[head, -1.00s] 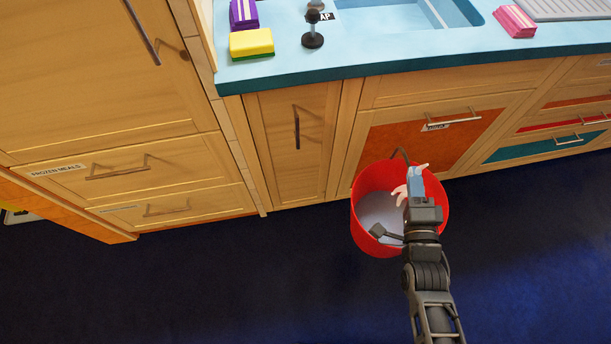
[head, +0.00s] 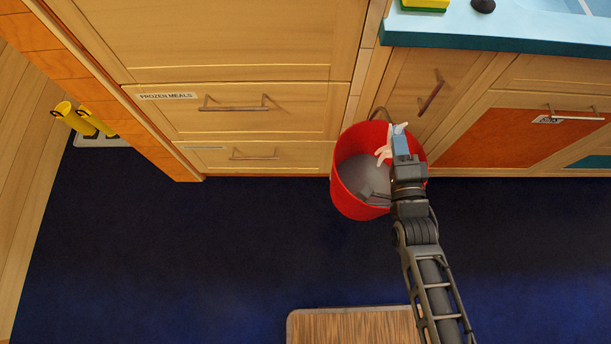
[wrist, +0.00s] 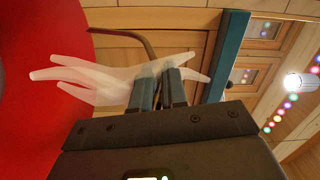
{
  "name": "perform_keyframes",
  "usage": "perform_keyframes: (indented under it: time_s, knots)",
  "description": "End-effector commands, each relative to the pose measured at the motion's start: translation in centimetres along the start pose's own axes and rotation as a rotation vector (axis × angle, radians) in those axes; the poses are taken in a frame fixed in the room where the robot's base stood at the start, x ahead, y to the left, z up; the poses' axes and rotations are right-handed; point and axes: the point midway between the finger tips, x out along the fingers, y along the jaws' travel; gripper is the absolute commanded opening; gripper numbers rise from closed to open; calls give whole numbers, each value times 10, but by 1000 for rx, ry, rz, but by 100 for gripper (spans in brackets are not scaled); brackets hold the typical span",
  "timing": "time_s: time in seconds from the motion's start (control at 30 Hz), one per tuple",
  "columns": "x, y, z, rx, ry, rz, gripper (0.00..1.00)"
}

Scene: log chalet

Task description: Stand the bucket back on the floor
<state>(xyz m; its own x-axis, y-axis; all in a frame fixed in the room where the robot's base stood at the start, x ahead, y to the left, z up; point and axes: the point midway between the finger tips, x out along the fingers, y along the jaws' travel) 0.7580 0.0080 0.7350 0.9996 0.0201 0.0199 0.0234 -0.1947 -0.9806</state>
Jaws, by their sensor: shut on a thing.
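The red bucket (head: 345,185) is in the middle of the head view, mouth up, with a grey inside. Its red wall (wrist: 35,90) fills the left of the wrist view. My gripper (head: 401,138) is over the bucket's right side. The exact contact is hidden. A pale, see-through, finger-like shape (wrist: 95,75) crosses the jaws. The bucket's base is hidden, and its height above the floor is hard to judge.
Wooden drawers (head: 240,125) and cabinets stand just behind the bucket, under a blue counter (head: 500,30). Dark blue floor (head: 200,250) is clear at left and in front. A wooden-topped piece (head: 345,325) is at the bottom edge.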

Motion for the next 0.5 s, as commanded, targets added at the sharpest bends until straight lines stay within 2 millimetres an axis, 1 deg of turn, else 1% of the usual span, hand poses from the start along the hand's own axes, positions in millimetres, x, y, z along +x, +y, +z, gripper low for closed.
perform_keyframes:
  time_s: [0.03, 0.1, 0.5]
  knots:
    - [3, 9, 5, 1, -4, -17, 0]
    - [3, 19, 10, 1, -13, -18, 0]
    - [4, 72, 40, 2, -60, -28, 0]
